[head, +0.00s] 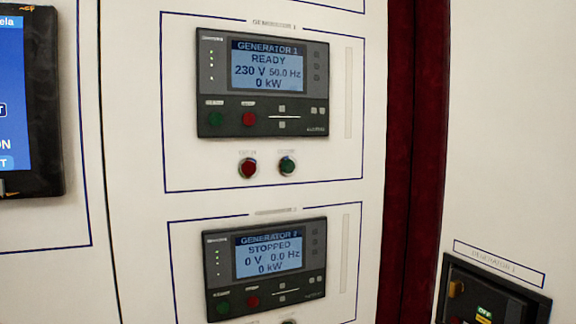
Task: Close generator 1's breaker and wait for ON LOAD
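The generator 1 controller (263,83) is on the white panel, and its screen reads GENERATOR 1, READY, 230 V, 50.0 Hz, 0 kW. Below it are a red button (248,168) and a green button (287,165). A dark breaker (490,292) sits at the lower right, cut off by the bottom edge. Its small green window reads OFF. The plate (499,263) above it appears to read GENERATOR 1, but it is faint. Neither of my grippers is in view.
The generator 2 controller (266,268) below reads STOPPED, 0 V, 0.0 Hz, 0 kW. A blue display (14,95) is cut off at the left edge. A dark red vertical strip (403,150) separates the controller panel from the breaker panel. No obstacle shows in front of the panels.

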